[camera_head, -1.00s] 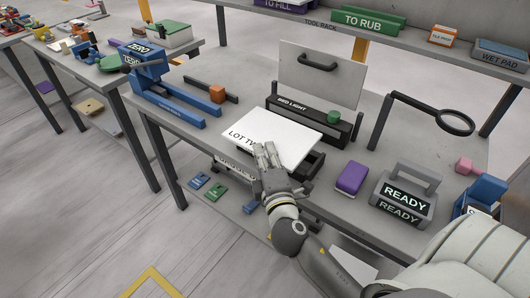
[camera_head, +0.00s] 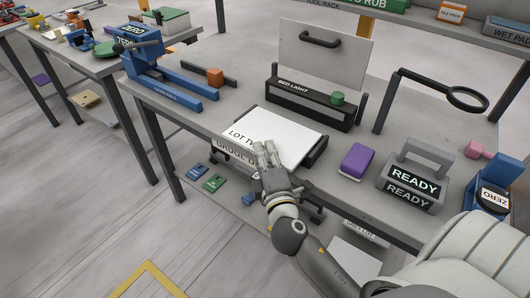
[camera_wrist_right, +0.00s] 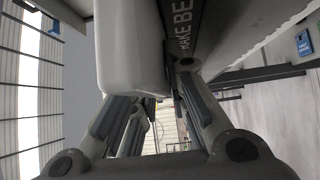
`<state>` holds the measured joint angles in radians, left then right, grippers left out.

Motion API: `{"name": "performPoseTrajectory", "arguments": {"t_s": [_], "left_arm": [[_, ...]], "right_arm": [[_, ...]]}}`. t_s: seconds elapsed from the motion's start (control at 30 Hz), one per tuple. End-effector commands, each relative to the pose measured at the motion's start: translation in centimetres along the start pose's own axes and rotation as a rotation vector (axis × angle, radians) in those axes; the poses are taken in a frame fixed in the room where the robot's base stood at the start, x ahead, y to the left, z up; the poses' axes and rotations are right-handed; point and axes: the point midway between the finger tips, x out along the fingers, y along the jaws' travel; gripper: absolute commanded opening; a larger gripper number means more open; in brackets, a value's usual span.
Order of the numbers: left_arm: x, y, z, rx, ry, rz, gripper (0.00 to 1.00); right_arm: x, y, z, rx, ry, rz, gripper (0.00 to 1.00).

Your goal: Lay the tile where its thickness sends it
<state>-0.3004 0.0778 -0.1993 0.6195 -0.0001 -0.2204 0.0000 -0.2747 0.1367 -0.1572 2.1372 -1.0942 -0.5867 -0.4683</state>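The tile is a flat white slab (camera_head: 285,126) marked "LOT TW…", the rest of its lettering covered by my fingers. It lies roughly level over a dark frame (camera_head: 318,152) in front of the black "BED LIGHT" bar (camera_head: 312,104). My right gripper (camera_head: 267,155) is at the tile's front edge and appears shut on it. In the right wrist view a thick white edge (camera_wrist_right: 130,50) sits between the fingers, hiding part of the left one. Whether the tile touches the frame is unclear. My left gripper is not in view.
A blue "ZERO" gauge (camera_head: 142,55) stands at left. A purple block (camera_head: 356,161), a "READY" sign (camera_head: 408,190) and a blue holder with a "ZERO" disc (camera_head: 488,197) stand at right. A ring on an arm (camera_head: 467,99) overhangs the bench. An upright grey panel (camera_head: 325,52) stands behind.

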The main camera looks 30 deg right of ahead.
Motion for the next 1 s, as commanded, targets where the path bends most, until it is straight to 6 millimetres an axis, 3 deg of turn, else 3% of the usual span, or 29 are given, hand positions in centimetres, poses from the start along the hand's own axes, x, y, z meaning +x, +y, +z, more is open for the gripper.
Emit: {"name": "performPoseTrajectory", "arguments": {"t_s": [0.03,0.13,0.57,1.0], "left_arm": [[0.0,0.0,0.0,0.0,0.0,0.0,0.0],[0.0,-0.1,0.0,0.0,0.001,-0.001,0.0],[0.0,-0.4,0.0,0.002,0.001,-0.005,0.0],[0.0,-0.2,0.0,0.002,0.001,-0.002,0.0]], "right_arm": [[0.0,0.2,0.0,0.0,0.0,0.003,0.23],[0.0,0.1,0.0,0.0,0.0,0.002,0.36],[-0.7,-0.2,0.0,0.001,0.0,-0.005,0.36],[-8.3,-0.2,0.0,0.001,-0.001,-0.005,0.36]]}}
